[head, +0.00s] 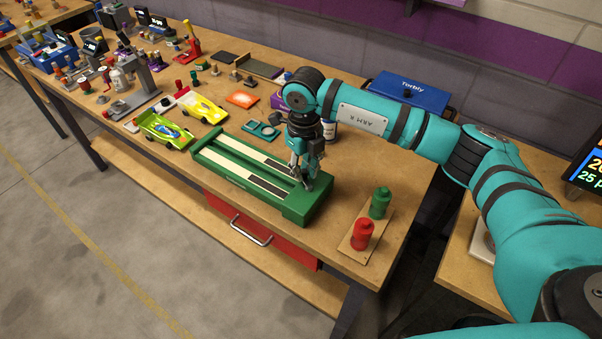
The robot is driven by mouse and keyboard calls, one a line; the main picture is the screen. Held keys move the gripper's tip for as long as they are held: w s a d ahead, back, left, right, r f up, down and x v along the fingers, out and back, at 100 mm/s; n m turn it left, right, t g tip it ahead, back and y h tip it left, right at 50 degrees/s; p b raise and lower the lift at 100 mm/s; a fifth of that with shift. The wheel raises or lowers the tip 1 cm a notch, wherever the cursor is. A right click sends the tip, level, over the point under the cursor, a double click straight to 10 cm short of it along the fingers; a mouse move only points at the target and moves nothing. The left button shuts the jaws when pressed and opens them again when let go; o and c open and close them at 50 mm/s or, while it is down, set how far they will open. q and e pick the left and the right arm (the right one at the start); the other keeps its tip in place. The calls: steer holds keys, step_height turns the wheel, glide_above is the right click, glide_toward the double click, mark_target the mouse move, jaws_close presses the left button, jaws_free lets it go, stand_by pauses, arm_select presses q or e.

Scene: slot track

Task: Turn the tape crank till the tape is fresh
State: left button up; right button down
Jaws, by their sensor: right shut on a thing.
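The green tape box (300,209) lies on the wooden bench with two parallel tape strips along its top. Each strip is cream at its left part, as on the near strip (222,168), and dark toward its right part (268,187). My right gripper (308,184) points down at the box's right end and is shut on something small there. I take this to be the tape crank, but the fingers hide it. My left gripper is not in view.
A red and a green canister (380,203) stand on a small board to the right. Two yellow-green toy cars (163,131) sit left of the box. A blue case (408,94) lies behind my arm. A red drawer (262,232) hangs below the bench's front edge.

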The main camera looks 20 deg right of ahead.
steer(key=m, duration=0.2)
steer(key=d+m+b, duration=0.1)
steer(key=shift+m, duration=0.4)
steer(key=shift+s+d+r+m+b, duration=0.1)
steer(key=shift+d+m+b, duration=0.15)
steer(key=shift+m, duration=0.7)
steer(key=shift+s+d+m+b, duration=0.1)
steer(key=shift+d+m+b, duration=0.1)
steer(key=shift+m, duration=0.75)
steer(key=c, duration=1.2)
jaws_free()
steer(key=shift+c, duration=0.2)
step_height(320, 180, up, 12)
